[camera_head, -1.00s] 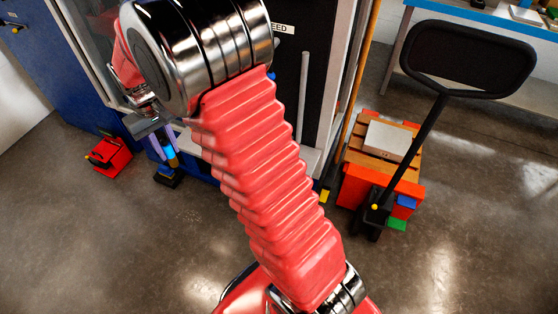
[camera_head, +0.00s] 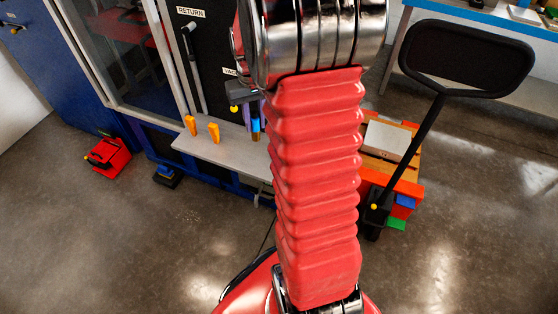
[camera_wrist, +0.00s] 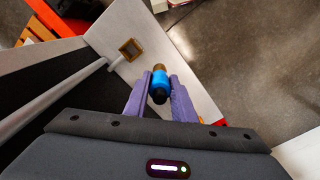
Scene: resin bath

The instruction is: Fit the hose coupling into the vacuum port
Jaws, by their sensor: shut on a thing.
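My gripper (camera_wrist: 160,80) is shut on the hose coupling (camera_wrist: 160,84), a short blue cylinder with a brownish end and a dark end, between two purple fingers. In the head view the coupling (camera_head: 256,126) hangs below my gripper, in front of the black panel and close to the grey ledge; any contact is unclear. A label starting "VAC" (camera_head: 230,72) shows on the panel, the rest hidden by my arm. I cannot make out the vacuum port for certain. In the wrist view a square brass-coloured socket (camera_wrist: 130,49) sits on the pale ledge, ahead and left of the coupling.
The grey ledge (camera_head: 205,151) carries two orange pieces (camera_head: 202,128). A pale pipe (camera_wrist: 75,81) runs towards the socket. A panel label reads RETURN (camera_head: 190,12).

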